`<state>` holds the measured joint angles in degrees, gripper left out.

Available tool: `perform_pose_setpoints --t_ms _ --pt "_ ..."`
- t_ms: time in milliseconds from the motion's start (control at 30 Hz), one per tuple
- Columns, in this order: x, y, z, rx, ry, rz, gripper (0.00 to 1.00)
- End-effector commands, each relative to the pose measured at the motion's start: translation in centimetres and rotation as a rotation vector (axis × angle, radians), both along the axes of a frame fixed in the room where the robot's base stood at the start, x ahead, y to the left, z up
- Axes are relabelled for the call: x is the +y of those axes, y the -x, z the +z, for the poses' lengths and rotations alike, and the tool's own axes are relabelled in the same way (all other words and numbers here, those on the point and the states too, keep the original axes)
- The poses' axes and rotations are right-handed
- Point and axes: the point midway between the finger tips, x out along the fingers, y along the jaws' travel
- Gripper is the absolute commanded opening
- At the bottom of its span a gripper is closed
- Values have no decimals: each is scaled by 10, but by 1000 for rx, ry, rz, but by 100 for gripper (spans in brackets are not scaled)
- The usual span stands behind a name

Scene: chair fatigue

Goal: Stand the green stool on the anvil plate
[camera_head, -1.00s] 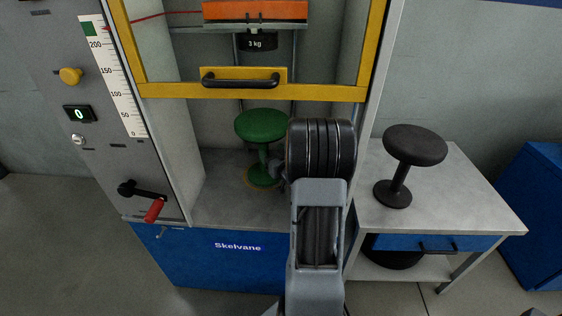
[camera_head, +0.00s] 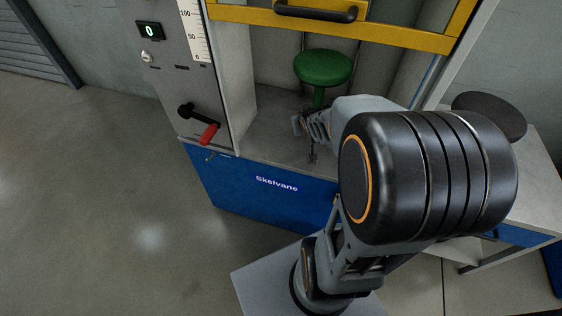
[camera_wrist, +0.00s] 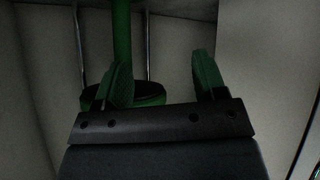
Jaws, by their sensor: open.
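The green stool (camera_head: 322,67) stands upright inside the testing machine, under the raised yellow-framed guard. My arm hides its lower part in the head view. In the wrist view its green post (camera_wrist: 122,35) and part of its round base show beyond the fingers. My gripper (camera_head: 304,138) is open and empty, low in front of the stool. In the wrist view the post lies beyond the left finger, not between the fingers (camera_wrist: 163,78). The anvil plate is hidden, so I cannot tell how the base sits on it.
The guard (camera_head: 380,32) with its black handle hangs above the stool. A grey panel with a red-handled crank (camera_head: 208,133) stands left. A black stool (camera_head: 488,115) is on the side table at right, partly behind my arm. The floor at left is clear.

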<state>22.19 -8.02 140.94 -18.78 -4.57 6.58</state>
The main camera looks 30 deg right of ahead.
Motion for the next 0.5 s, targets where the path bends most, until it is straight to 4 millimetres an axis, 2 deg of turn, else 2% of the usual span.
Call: perform_pose_setpoints --t_ms 33,200,300,500 --pt "23 10 5 70 -19 16 65" --pt "83 57 8 320 -104 61 65" --pt "110 83 10 437 -147 103 65" --pt "140 119 14 580 -194 165 65"
